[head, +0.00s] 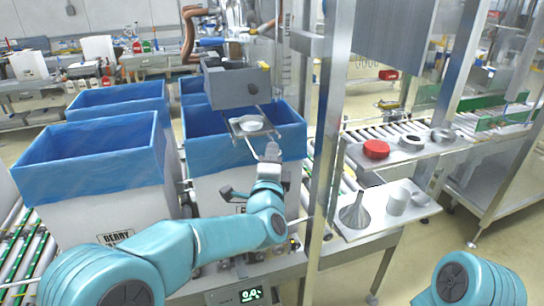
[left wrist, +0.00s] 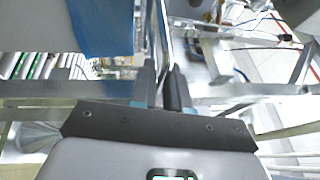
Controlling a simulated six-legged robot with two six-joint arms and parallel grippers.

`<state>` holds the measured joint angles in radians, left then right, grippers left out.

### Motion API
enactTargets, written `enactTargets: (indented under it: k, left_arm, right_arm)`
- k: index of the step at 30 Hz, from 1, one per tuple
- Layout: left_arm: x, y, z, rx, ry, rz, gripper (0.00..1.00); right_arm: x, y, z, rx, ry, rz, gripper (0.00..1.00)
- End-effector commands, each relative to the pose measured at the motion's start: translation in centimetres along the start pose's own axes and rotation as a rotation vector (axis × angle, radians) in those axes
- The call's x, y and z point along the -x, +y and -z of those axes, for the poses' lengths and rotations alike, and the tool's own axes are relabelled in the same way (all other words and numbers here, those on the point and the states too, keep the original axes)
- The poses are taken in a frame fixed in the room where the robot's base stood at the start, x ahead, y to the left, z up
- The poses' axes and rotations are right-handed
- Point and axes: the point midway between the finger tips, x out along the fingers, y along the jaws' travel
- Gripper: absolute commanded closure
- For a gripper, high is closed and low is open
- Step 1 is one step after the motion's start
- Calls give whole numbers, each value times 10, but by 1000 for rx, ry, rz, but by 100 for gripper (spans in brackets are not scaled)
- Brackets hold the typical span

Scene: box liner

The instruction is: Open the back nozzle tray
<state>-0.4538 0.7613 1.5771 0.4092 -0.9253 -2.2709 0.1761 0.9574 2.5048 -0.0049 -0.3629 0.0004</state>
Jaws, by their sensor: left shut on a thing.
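The nozzle tray (head: 249,127) is a small metal tray below the grey nozzle housing (head: 238,87), over a blue-lined box (head: 205,122). A round pale piece sits at it. Thin metal rods run from the tray down toward my left gripper (head: 271,150). In the left wrist view my left gripper (left wrist: 163,90) is shut, with a thin metal bar (left wrist: 164,45) between its fingers. The bar seems to belong to the tray, but the exact contact is hard to see. My right gripper is out of view; only a teal part of that arm shows at bottom right.
More blue-lined boxes (head: 95,143) stand to the left on rollers. A steel post (head: 328,125) rises just right of my left gripper.

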Motion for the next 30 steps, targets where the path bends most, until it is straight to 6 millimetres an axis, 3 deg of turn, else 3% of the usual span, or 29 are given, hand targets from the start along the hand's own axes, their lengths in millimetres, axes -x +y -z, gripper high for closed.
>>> enactTargets:
  k: [4,5,6,15,19,30]
  left_arm:
    - [-1,-4,0,3,0,10,100]
    - [-1,-4,0,3,-1,10,75]
    - [-1,-4,0,3,-1,9,65]
    - [1,-2,0,2,-1,5,65]
    - [13,-1,0,2,0,5,65]
    - [106,0,1,2,2,8,65]
  right_arm:
    - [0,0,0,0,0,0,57]
    - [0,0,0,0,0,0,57]
    - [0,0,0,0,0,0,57]
    - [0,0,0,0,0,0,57]
    - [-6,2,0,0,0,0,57]
    - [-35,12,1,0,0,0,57]
